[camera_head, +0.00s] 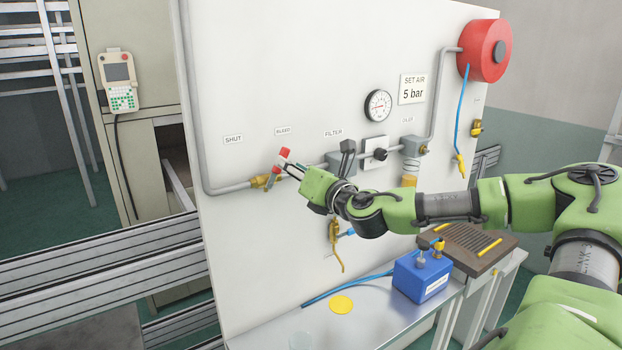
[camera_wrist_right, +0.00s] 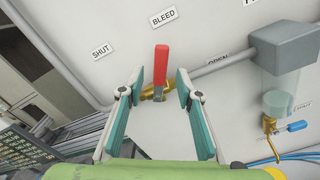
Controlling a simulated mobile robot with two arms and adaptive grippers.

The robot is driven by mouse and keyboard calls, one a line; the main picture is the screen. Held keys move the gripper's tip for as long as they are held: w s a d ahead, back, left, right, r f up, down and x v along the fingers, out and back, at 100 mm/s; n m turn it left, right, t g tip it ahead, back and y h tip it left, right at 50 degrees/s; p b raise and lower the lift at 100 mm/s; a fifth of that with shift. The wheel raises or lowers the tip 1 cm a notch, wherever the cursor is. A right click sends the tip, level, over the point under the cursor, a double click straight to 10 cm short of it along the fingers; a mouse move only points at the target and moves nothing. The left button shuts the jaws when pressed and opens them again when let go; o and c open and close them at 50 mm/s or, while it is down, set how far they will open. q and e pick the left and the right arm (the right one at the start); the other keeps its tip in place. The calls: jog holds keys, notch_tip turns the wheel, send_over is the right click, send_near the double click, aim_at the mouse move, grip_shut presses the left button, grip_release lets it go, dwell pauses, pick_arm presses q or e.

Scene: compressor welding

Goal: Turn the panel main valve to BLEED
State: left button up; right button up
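The main valve has a red lever handle (camera_head: 285,154) on a brass body (camera_head: 260,182) in the pipe on the white panel. In the right wrist view the handle (camera_wrist_right: 161,62) stands upright and points at the BLEED label (camera_wrist_right: 164,17). The SHUT label (camera_wrist_right: 102,50) is to its left and the OPEN label (camera_wrist_right: 218,58), partly hidden, to its right. My right gripper (camera_head: 285,172) is at the valve. In the wrist view its fingers (camera_wrist_right: 160,84) are open, one either side of the handle, with gaps visible. My left gripper is not in view.
The filter (camera_head: 341,160) with a hanging brass drain valve (camera_head: 334,235) is close right of the valve. A gauge (camera_head: 378,105) and red hose reel (camera_head: 483,50) are further right. A blue box (camera_head: 422,277) stands on the bench below.

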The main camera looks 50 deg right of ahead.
jog(key=v, duration=0.8)
jog(key=shift+w, duration=0.1)
dwell(0.5)
